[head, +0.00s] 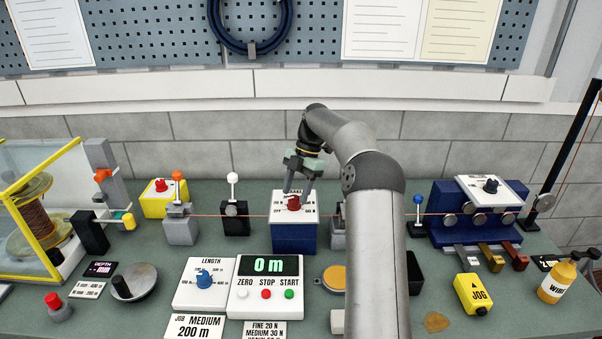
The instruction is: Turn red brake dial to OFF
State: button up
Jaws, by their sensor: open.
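The red brake dial (294,202) sits on the white top plate of a blue box (295,235) at the middle of the bench in the head view. Black lettering on the plate is partly hidden and too small to read. I cannot tell which mark the dial points at. My gripper (297,193) points down right at the dial with its fingers apart. One finger is left of the dial and the other right of it. I cannot tell whether they touch it.
A thin red wire (265,215) runs across the bench near the box. A white-knobbed lever (233,179) stands to the left. In front are a counter panel (265,289) and a blue length dial (204,279).

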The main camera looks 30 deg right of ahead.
jog(key=p+v, duration=0.3)
jog(key=v, duration=0.7)
jog(key=shift+d+r, duration=0.15)
jog(key=shift+r, duration=0.15)
jog(key=s+a+r+m+h, duration=0.1)
jog(key=s+a+m, duration=0.2)
jog(key=a, duration=0.3)
jog(key=s+a+r+m+h+b, duration=0.1)
jog(key=s+a+m, duration=0.2)
jog(key=a, duration=0.3)
jog(key=s+a+r+m+h, duration=0.2)
jog(key=s+a+m, duration=0.15)
jog(key=a, duration=0.25)
jog(key=s+a+f+m, duration=0.1)
jog(key=s+f+m, duration=0.3)
jog(key=s, duration=0.5)
jog(key=s+a+f+m+t+b, duration=0.1)
jog(key=s+f+m, duration=0.3)
jog(key=s, duration=0.6)
jog(key=s+a+f+m+t, duration=0.1)
jog(key=s+f+m, duration=0.3)
jog(key=s, duration=0.5)
jog(key=shift+s+a+f, duration=0.2)
jog(key=shift+a+f, duration=0.55)
jog(key=shift+a, duration=0.15)
